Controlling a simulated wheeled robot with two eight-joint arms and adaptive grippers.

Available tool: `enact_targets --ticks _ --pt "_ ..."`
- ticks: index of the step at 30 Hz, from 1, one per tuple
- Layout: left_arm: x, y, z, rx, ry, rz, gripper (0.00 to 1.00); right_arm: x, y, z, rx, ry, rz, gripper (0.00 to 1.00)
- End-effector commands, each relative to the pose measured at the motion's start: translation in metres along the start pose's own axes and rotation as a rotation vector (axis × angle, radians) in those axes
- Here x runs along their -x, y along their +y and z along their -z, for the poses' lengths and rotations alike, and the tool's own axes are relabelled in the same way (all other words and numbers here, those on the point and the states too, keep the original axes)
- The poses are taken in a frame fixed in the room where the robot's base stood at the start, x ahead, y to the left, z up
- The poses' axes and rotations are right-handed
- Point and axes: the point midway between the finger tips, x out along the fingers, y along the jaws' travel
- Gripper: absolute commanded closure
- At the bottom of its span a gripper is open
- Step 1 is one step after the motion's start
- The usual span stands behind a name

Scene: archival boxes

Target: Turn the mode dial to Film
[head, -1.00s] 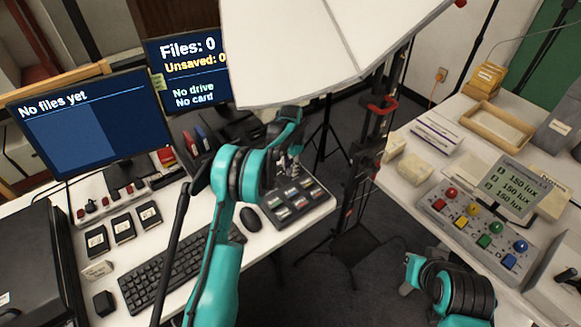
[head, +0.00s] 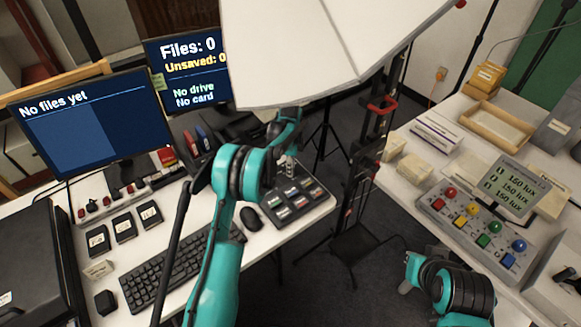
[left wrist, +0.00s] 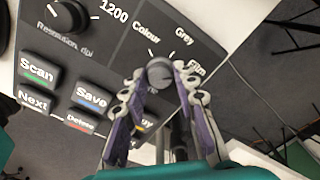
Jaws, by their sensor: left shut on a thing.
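The mode dial (left wrist: 160,72) is a small dark round knob on a grey control panel, with the printed labels Colour, Grey and Film around its far side. In the left wrist view my left gripper (left wrist: 162,84) is shut on the dial, one finger at each side of it. Which label the dial points at cannot be made out. In the head view the panel (head: 262,222) lies at the table's right end, and my left gripper (head: 288,168) reaches down to its far edge. The arm partly hides the dial there.
The panel also carries a resolution dial (left wrist: 67,17) and several buttons, such as Scan (left wrist: 38,70) and Save (left wrist: 92,94). A mouse (head: 251,219) and keyboard (head: 170,273) lie left of the panel. A large white light panel (head: 320,50) hangs above. Two monitors stand behind.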

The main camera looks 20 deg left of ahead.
Motion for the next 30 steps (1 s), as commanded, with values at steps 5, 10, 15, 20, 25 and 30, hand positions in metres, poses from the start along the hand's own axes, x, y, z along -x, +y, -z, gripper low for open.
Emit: enact_targets --ticks 5,10,15,20,25,30 --pt "-0.001 0.0008 0.0001 -0.091 0.0 -0.003 1.0 0.0002 0.0 0.0001 0.0 0.0 0.0 1.0" --pt "-0.001 0.0008 0.0001 -0.144 0.0 -0.003 1.0 0.0003 0.0 0.0002 0.0 0.0 0.0 1.0" --pt "-0.0011 0.0008 0.0001 -0.168 0.0 -0.003 1.0 0.0003 0.0 0.0003 0.0 0.0 0.0 1.0" --pt "-0.0011 0.0008 0.0002 -0.173 0.0 -0.003 1.0 0.0003 0.0 0.0002 0.0 0.0 0.0 1.0" --pt "-0.0011 0.0008 0.0002 -0.172 0.0 -0.003 1.0 0.0003 0.0 0.0002 0.0 0.0 0.0 1.0" --pt "-0.001 0.0008 0.0002 -0.171 0.0 -0.002 0.5 0.0003 0.0 0.0002 0.0 0.0 0.0 1.0"
